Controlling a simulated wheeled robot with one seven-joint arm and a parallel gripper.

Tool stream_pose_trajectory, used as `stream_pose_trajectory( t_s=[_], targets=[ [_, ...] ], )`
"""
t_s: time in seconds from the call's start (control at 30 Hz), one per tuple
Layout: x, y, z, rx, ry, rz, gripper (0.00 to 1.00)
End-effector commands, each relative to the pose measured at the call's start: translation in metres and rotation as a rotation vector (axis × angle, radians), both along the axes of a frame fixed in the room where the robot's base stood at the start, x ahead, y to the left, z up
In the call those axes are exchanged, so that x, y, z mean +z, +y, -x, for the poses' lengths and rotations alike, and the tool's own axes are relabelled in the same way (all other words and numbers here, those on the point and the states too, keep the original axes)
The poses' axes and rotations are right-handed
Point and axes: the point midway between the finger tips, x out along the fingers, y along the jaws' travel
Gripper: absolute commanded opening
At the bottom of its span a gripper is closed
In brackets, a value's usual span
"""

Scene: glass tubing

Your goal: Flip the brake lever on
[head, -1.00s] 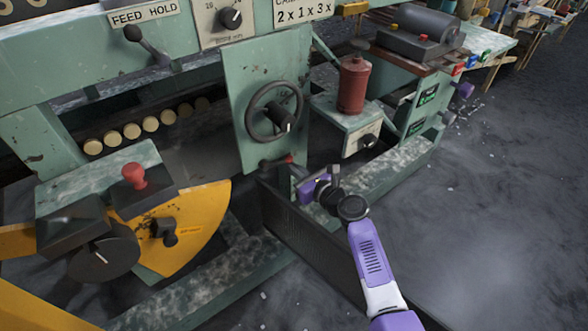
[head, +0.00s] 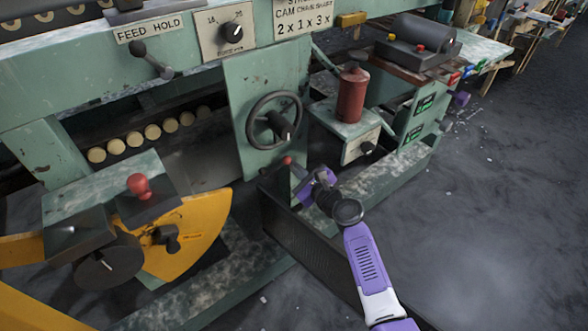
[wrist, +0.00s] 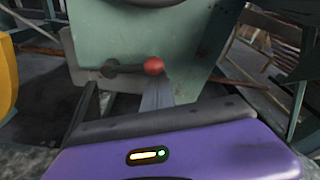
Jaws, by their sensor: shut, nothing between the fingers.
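The brake lever appears to be the short dark lever with a red ball knob (head: 287,160), below the handwheel on the green machine panel. In the wrist view its red knob (wrist: 153,66) is near the middle, with the dark shaft running left to its pivot. My gripper (head: 298,178) is just below and right of the knob in the head view. In the wrist view the grey fingers (wrist: 157,95) are together and empty, pointing up close under the knob. I cannot tell whether they touch it.
A black handwheel (head: 273,121) sits above the lever. A red canister (head: 352,94) stands on a ledge to the right. A dark low panel (head: 300,245) lies beneath my arm. A yellow guard (head: 195,235) is at left. Open floor (head: 490,220) lies at right.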

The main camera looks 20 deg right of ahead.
Motion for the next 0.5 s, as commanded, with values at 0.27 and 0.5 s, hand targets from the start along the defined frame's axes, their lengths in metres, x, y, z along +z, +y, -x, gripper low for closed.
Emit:
stream_pose_trajectory(
  t_s=[0.27,0.5],
  targets=[
    [0.02,0.007,0.002,0.002,-0.082,0.249,0.0],
    [0.032,0.012,0.004,0.002,-0.142,0.433,0.0]
  ],
)
